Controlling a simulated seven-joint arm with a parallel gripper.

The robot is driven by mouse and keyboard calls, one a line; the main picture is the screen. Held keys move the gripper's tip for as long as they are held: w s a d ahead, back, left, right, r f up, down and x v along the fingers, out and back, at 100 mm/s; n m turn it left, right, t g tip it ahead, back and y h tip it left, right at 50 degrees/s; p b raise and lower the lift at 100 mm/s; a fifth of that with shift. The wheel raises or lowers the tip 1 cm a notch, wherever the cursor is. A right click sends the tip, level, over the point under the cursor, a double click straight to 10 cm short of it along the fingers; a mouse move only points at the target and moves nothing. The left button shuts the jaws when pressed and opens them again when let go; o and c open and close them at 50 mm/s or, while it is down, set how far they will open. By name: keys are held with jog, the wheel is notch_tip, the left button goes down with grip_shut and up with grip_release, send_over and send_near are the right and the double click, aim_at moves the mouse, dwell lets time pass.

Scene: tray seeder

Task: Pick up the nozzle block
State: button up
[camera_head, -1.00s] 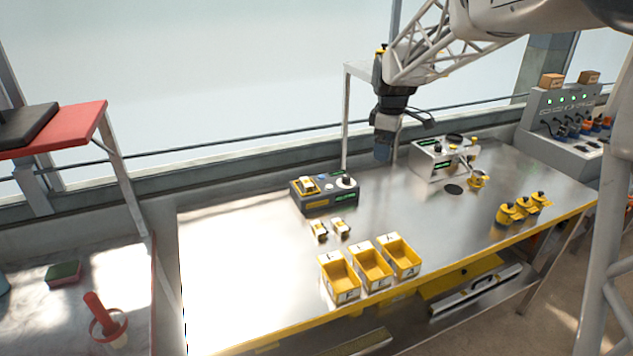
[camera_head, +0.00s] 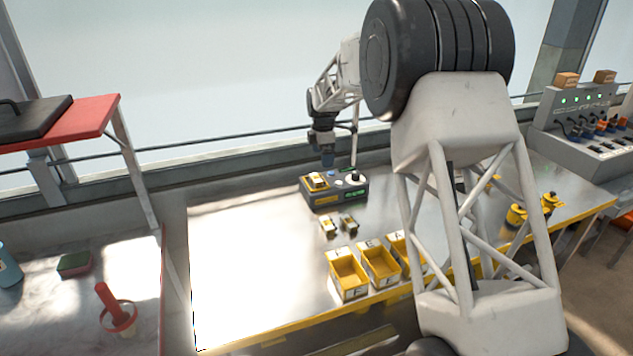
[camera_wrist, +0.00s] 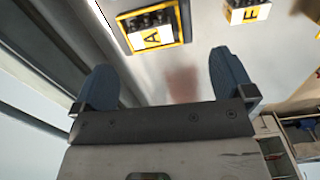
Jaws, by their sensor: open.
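Two small yellow-and-white blocks, likely nozzle blocks, lie side by side on the metal table: a left block (camera_head: 327,226) and a right block (camera_head: 348,224). A similar yellow piece (camera_head: 318,183) sits on the dark device behind them. In the wrist view, a yellow-framed block marked A (camera_wrist: 155,30) and one marked E (camera_wrist: 248,12) show beyond my fingertips. My gripper (camera_head: 327,161) hangs above the table's back edge, by the dark device. In the wrist view its blue fingers (camera_wrist: 162,75) are wide apart with nothing between them.
The dark device (camera_head: 336,198) has knobs and a green display. Yellow bins (camera_head: 349,290) stand in front of the blocks. My arm hides much of the table's right side, where yellow pieces (camera_head: 515,216) show. The table's left part (camera_head: 245,270) is clear.

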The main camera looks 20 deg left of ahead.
aim_at(317, 177)
jog(key=shift+w+a+f+n, duration=0.1)
jog(key=shift+a+f+n, duration=0.1)
jog(key=shift+a+f, duration=0.3)
jog(key=shift+w+a+f+n, duration=0.1)
jog(key=shift+a+f+n, duration=0.15)
jog(key=shift+a, duration=0.4)
jog(key=shift+f, duration=1.35)
jog(key=shift+s+f, duration=0.1)
jog(key=shift+f, duration=2.5)
jog(key=c, duration=1.1)
jog(key=shift+r, duration=0.15)
